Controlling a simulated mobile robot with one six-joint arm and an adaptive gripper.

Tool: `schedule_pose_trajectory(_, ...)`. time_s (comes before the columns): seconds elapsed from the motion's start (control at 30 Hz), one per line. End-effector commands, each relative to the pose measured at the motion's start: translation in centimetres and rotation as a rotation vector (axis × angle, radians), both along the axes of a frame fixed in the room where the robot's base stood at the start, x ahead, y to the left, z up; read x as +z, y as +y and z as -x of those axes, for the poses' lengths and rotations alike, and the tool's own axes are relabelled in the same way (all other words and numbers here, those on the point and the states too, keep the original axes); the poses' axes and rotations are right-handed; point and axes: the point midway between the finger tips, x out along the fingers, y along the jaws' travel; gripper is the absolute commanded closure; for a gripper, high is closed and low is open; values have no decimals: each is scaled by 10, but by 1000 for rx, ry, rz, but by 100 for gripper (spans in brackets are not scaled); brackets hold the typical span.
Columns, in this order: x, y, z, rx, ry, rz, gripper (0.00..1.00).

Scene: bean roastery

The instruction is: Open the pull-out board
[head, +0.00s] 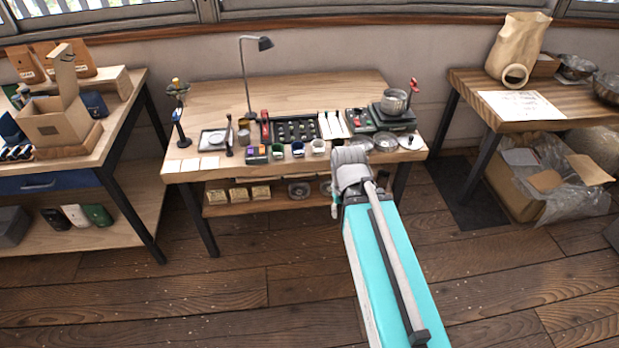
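The middle wooden worktable (330,83) stands against the wall. A thin strip with a dark bar, which looks like the pull-out board (272,179), shows just under its front edge and appears flush with it. My arm is folded above my teal column, at the right part of this table's front. What seems to be my gripper (335,209) hangs small and dark at the arm's left side, right of the strip and apart from it as far as I can tell. Its fingers are too small and partly hidden to judge. The strip's right end is near or behind my arm.
The tabletop holds a lamp (246,70), a black tray of small cups (296,131), a scale with a metal pot (394,102) and several cups along the front edge. A lower shelf (240,209) carries small packets. Side tables stand left and right. The floor (240,285) in front is clear.

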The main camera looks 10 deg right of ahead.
Motion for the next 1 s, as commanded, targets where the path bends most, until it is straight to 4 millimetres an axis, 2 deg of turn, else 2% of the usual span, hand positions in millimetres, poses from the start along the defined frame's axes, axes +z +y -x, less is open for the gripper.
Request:
schedule_pose_trajectory(0.03, 0, 0, 0, 0, 0, 0, 54)
schedule_pose_trajectory(0.07, 0, 0, 0, 0, 0, 0, 49)
schedule_pose_trajectory(0.23, -7, 2, -4, -6, -12, -13, 49)
schedule_pose_trajectory(0.37, -20, 6, -11, -18, -36, -41, 49)
schedule_pose_trajectory(1.0, -112, 46, -90, -201, -291, -361, 49)
